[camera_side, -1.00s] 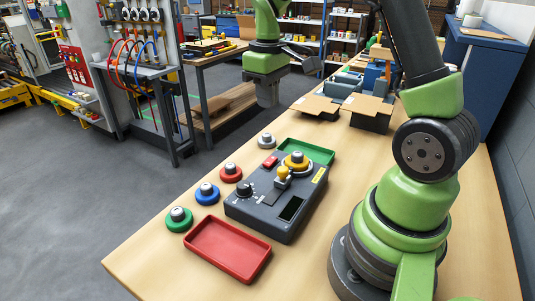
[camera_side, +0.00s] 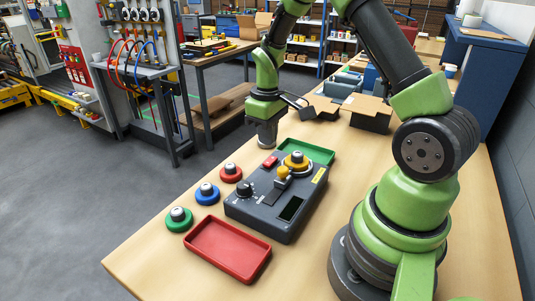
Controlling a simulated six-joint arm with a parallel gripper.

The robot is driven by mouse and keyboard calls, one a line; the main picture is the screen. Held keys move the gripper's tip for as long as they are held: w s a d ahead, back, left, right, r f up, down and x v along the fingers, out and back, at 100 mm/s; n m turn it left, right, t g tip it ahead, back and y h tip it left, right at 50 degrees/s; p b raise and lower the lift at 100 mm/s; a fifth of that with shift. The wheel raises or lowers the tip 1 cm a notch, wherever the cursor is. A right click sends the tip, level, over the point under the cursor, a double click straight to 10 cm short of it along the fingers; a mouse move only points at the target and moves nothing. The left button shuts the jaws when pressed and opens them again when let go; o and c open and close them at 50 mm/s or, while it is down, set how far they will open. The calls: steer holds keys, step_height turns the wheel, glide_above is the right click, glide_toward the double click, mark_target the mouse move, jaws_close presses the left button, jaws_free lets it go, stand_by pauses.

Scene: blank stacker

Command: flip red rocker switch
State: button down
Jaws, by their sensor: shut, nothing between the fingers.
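The red rocker switch (camera_side: 270,161) sits at the far left corner of the dark grey control box (camera_side: 247,213) on the wooden table. My gripper (camera_side: 267,140) is shut and empty. It points down just behind and above the rocker switch in the picture. I cannot tell whether it touches anything. The box also carries a black knob (camera_side: 244,190), a yellow-topped lever (camera_side: 283,171) and a dark display (camera_side: 291,208).
Red (camera_side: 231,173), blue (camera_side: 207,194) and green (camera_side: 179,219) round pieces stand left of the box. A red tray (camera_side: 229,248) lies in front and a green tray (camera_side: 318,152) behind. An open cardboard box (camera_side: 368,112) stands farther back.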

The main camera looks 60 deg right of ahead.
mark_target(267, 163)
steer(key=shift+f, duration=2.75)
